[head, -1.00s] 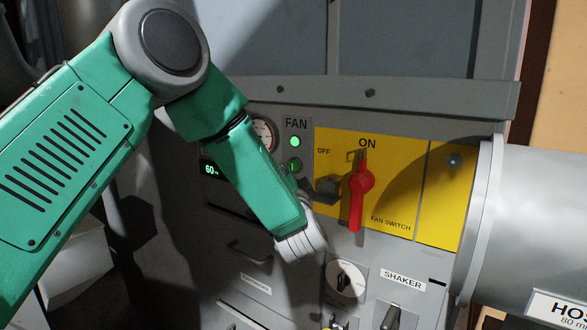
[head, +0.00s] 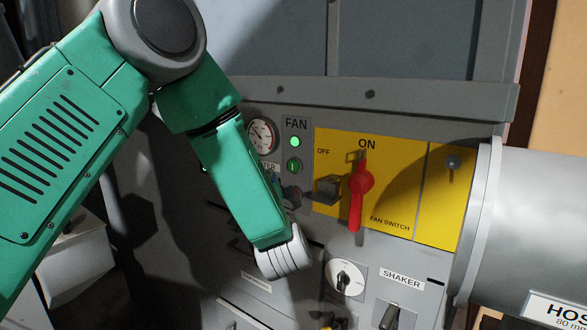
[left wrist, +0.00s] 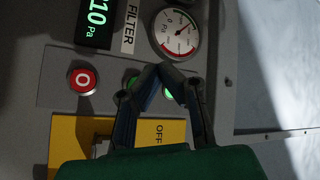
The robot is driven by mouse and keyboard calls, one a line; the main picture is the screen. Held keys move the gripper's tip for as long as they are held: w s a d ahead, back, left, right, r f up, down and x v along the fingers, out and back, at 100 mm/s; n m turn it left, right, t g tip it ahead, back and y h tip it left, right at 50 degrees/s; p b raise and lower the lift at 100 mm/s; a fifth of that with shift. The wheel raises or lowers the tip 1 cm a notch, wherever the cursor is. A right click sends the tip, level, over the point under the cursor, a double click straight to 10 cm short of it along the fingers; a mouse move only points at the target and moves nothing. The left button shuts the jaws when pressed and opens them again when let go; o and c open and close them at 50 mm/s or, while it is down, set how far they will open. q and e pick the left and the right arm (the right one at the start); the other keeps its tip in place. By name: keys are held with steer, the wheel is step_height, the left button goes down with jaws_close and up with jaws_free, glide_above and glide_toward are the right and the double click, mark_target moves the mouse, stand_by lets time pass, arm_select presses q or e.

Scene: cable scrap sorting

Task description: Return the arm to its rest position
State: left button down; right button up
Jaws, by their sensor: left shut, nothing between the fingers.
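My left arm comes in from the left in the head view, in front of the grey panel. Its wrist is bent down, and the forearm hides most of my left gripper (head: 290,196); a dark part of it shows beside the green link. In the left wrist view the left gripper (left wrist: 160,70) is shut and empty, its fingertips meeting in front of the panel. The red fan switch handle (head: 356,195) stands vertical below the ON label on a yellow plate (head: 390,205), to the right of the gripper. My right gripper is not in view.
A lit green lamp (head: 295,141), a green button (head: 294,166) and a gauge (head: 262,134) are near the arm. A dark block (head: 326,190) juts out at the yellow plate. A large grey hose pipe (head: 530,220) fills the right side. A red button (left wrist: 83,80) shows in the wrist view.

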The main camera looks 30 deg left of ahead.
arm_select(q)
steer(key=shift+f, duration=0.1)
stand_by(0.3)
steer(key=s+d+f+g+h+b, duration=0.1)
steer(key=s+d+f+h+b, duration=0.15)
steer(key=f, duration=0.85)
steer(key=s+d+f+m+g+h+b, duration=0.1)
steer(key=s+d+f+g+h+b, duration=0.2)
steer(key=f, duration=0.8)
steer(key=s+d+f+h+b, duration=0.15)
steer(key=f+h, duration=0.25)
steer(key=f, duration=0.7)
steer(key=s+d+f+n+g+h+b, duration=0.1)
steer(key=s+f+g, duration=0.4)
steer(key=s+f, duration=0.6)
steer(key=s+d+f+n+g+h+b, duration=0.1)
steer(key=s+f+g+b, duration=0.4)
steer(key=s+f, duration=0.6)
steer(key=s+n+g+h, duration=0.1)
steer(key=s+n, duration=0.1)
steer(key=s, duration=0.6)
steer(key=shift+h, duration=0.35)
steer(key=shift+d+f, duration=0.1)
